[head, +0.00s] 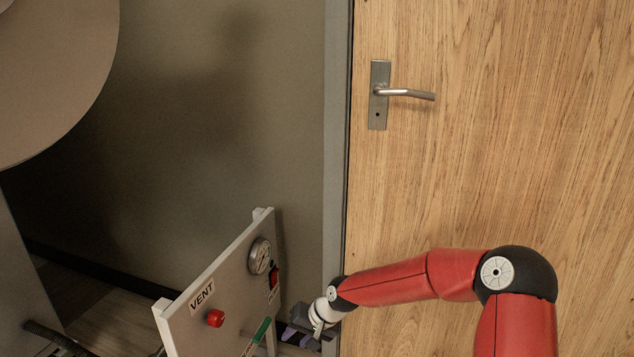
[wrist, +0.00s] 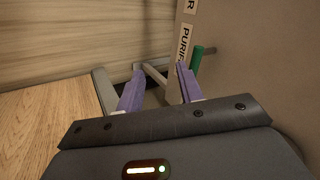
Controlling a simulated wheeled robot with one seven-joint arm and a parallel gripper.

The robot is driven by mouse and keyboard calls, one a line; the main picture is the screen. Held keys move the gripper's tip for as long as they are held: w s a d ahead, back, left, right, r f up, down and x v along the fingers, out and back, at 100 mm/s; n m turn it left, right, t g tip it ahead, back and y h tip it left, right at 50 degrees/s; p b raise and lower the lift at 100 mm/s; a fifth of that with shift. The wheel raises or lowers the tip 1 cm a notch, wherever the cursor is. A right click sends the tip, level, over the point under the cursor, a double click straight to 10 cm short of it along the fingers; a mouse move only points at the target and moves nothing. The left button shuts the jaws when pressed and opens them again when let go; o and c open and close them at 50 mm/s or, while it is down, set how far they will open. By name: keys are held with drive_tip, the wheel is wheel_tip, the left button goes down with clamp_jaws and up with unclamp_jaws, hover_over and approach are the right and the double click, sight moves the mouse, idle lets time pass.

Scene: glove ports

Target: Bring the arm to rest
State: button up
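My red arm (head: 400,281) reaches from the lower right toward the left, low in front of the wooden door. My gripper (head: 303,335) is down beside the right edge of the white panel (head: 229,287) in the head view. In the wrist view, the two purple fingers of my gripper (wrist: 159,83) stand apart with nothing between them. A green handle (wrist: 197,57) is just beyond the right finger; it also shows low on the panel in the head view (head: 257,338). I cannot tell how near the finger is to it.
The panel carries a red button (head: 215,318) under a VENT label, a round gauge (head: 259,256) and a red switch (head: 274,276). A wooden door (head: 520,140) with a lever handle (head: 405,93) stands behind my arm. A large disc (head: 50,70) fills the upper left.

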drive_tip(key=s+d+r+n+t+h, duration=0.15)
drive_tip(key=s+d+r+h, duration=0.55)
drive_tip(key=s+d+r, duration=0.7)
drive_tip(key=s+d+r+t, duration=0.1)
drive_tip(key=s+d+r, duration=0.2)
drive_tip(key=s, duration=0.4)
drive_tip(key=s+d+r+m+t, duration=0.1)
drive_tip(key=s+d+r, duration=0.2)
drive_tip(key=s+r, duration=0.3)
drive_tip(key=shift+s+d+y, duration=0.15)
drive_tip(key=shift+s+y, duration=0.15)
drive_tip(key=shift+s, duration=0.95)
drive_tip(key=shift+m, duration=0.25)
